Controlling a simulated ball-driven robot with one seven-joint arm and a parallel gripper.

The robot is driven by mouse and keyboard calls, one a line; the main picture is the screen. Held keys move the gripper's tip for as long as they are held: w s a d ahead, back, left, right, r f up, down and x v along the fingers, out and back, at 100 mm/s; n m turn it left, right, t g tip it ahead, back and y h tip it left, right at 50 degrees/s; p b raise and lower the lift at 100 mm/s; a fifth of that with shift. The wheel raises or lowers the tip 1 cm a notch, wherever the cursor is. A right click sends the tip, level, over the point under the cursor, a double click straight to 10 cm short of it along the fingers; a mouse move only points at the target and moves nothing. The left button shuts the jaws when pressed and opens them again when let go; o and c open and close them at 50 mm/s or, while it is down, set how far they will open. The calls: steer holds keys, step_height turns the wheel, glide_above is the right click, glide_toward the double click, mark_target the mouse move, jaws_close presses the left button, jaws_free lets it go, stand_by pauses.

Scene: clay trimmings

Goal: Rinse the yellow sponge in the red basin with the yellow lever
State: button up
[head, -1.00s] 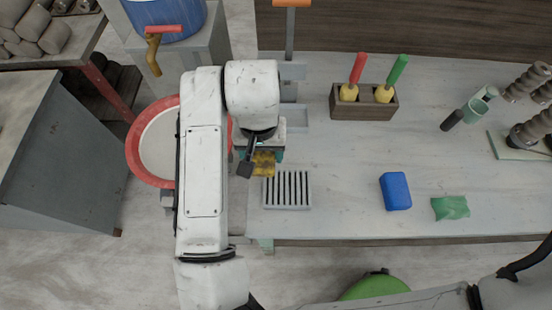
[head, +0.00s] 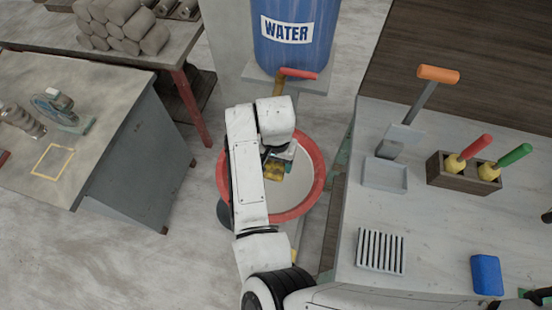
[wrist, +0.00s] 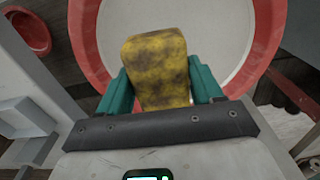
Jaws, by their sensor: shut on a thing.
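My gripper (head: 279,165) is shut on the yellow sponge (head: 273,175), over the red basin (head: 316,190). In the wrist view, the teal fingers of my gripper (wrist: 160,82) press both sides of the sponge (wrist: 158,60), which is stained brown. The basin has a red rim (wrist: 86,45) and a pale inside; whether the sponge touches it I cannot tell. At the basin's far edge is a brass tap (head: 278,87) with a red lever (head: 299,74), below a blue water barrel (head: 294,45). My arm hides the basin's left part.
A bench (head: 420,230) to the right bears a slotted grey rack (head: 381,251), a grey tray (head: 385,175), an orange-handled lever (head: 438,74), a wooden tool holder (head: 464,180) and a blue block (head: 487,275). Another red bowl-like thing (wrist: 28,32) shows in the wrist view.

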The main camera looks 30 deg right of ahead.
steer(key=shift+f+b, duration=3.4)
steer(key=shift+f, duration=1.7)
steer(key=shift+d, duration=0.1)
steer(key=shift+d+p, duration=0.3)
steer(key=shift+d, duration=0.05)
steer(key=shift+a, duration=0.1)
steer(key=shift+a+p, duration=0.3)
steer(key=shift+a, duration=0.05)
steer(key=shift+d, duration=0.2)
steer(key=shift+d, duration=0.25)
steer(key=shift+p, duration=0.3)
